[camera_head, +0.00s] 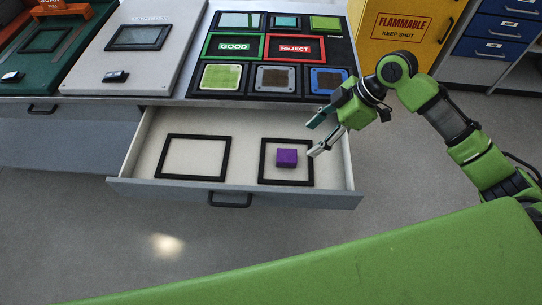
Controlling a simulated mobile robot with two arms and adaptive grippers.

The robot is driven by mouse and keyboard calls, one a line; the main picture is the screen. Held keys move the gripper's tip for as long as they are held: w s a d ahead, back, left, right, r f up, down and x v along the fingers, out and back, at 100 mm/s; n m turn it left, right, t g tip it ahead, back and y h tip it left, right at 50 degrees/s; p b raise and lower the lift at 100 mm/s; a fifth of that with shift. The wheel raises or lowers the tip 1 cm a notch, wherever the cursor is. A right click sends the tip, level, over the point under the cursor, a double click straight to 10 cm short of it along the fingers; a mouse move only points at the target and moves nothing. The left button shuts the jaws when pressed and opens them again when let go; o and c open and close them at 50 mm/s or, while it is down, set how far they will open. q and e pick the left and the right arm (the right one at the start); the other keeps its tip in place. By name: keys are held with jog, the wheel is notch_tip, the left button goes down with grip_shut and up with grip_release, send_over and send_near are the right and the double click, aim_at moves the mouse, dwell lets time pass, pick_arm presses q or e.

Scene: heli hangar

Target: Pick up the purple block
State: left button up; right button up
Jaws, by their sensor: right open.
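The purple block (287,158) lies in the open drawer (243,170), inside the right one of two black square frames on the drawer floor. My right gripper (314,140) is open and empty, its fingers pointing left at the drawer's right side. It is up and to the right of the block and apart from it in the picture. Its height above the drawer is hard to tell. My left gripper is not in view.
The left black frame (195,178) in the drawer is empty. Above the drawer is a worktop with a black board of GOOD (234,45) and REJECT (295,48) labels. A yellow FLAMMABLE cabinet (401,27) stands behind my right arm. The drawer's front wall and handle (230,202) stick out over clear floor.

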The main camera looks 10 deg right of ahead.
aim_at(287, 155)
jog(key=x, duration=0.8)
jog(key=shift+d, duration=0.15)
jog(key=shift+w+a+f+p, duration=0.15)
jog(key=shift+a+f+p, duration=0.15)
jog(key=shift+a+f, duration=0.1)
jog(key=x, duration=0.3)
jog(key=shift+w+a+f, duration=0.15)
jog(key=shift+w+a, duration=0.1)
jog(key=shift+w, duration=0.15)
jog(key=shift+a+f, duration=0.15)
jog(key=shift+f, duration=0.2)
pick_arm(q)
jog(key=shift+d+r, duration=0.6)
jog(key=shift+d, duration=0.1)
pick_arm(e)
jog(key=shift+c, duration=0.3)
jog(key=c, duration=1.2)
jog(key=shift+c, duration=0.2)
